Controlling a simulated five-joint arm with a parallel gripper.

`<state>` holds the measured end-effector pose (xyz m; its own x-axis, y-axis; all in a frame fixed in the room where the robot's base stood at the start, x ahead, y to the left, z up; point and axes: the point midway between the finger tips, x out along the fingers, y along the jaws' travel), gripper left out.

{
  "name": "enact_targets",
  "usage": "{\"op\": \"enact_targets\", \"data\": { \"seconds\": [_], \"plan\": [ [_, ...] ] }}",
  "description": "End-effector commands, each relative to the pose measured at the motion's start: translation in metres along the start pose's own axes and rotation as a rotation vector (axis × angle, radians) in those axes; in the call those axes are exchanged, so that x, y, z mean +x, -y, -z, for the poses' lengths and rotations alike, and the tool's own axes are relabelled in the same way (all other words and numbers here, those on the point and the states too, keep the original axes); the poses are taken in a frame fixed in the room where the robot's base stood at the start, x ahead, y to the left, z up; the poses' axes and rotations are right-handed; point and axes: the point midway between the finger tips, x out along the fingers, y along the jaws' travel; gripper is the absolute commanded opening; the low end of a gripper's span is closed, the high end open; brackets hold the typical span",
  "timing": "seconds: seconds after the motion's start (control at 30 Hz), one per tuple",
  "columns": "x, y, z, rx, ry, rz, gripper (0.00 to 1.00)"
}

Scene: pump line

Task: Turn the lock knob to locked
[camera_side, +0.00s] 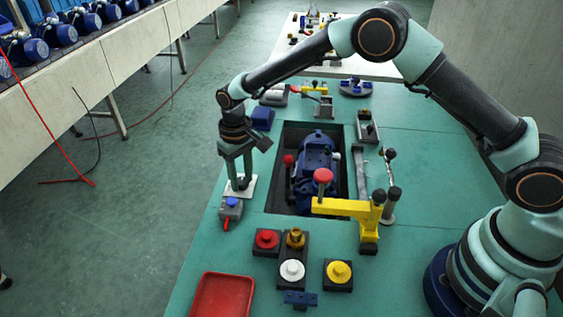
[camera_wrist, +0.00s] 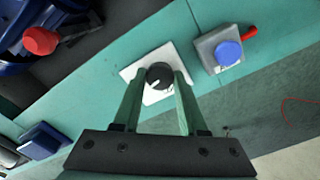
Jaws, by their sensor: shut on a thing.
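The lock knob (camera_wrist: 160,76) is round and black with a small white mark, on a white square plate (camera_wrist: 128,73). In the wrist view my gripper (camera_wrist: 160,79) has one finger on each side of the knob, shut on it. The white mark lies toward the lower left of the knob in that view; I cannot read any lock labels on the plate. In the side view my gripper (camera_side: 239,181) points down at the white plate (camera_side: 249,184) on the bench's left edge, and the fingers largely hide the knob.
A grey box (camera_side: 226,210) with a blue button and red lever stands close to the plate. A blue pump (camera_side: 319,154) sits in the dark recess to the right. A yellow clamp (camera_side: 345,207), several coloured knobs and a red tray (camera_side: 222,313) stand nearer the camera.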

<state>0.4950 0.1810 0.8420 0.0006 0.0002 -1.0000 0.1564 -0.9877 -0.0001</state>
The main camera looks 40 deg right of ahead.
Motion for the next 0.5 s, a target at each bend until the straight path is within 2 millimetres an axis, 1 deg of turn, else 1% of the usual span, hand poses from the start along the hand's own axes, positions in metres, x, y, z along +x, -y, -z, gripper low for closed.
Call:
{"op": "enact_targets", "data": {
  "seconds": [0.5],
  "plan": [
    [-0.0008, -0.0003, -0.0002, -0.474, 0.002, 0.000, 0.00]
  ]
}}
